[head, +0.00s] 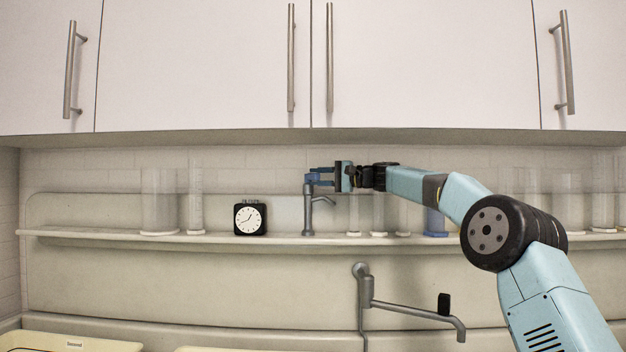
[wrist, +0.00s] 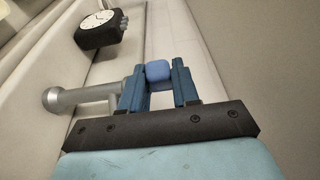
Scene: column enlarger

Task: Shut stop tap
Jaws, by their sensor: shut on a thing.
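The stop tap, a grey upright tap (head: 308,216) with a short bent spout, stands at the shelf in the middle of the head view. In the wrist view its grey body (wrist: 85,96) runs off to the left of the fingers. My gripper (head: 313,180) reaches in from the right at the top of the tap. In the wrist view its two blue fingers (wrist: 158,76) are shut on a blue knob (wrist: 158,70), which sits between the fingertips. In the head view the fingers largely hide the knob.
A black timer (head: 250,219) stands left of the tap on the shelf (head: 100,237). Clear cylinders (head: 160,202) stand further left, others right under my arm. A larger tap (head: 410,310) with a black lever is below. Cupboards (head: 420,65) hang above.

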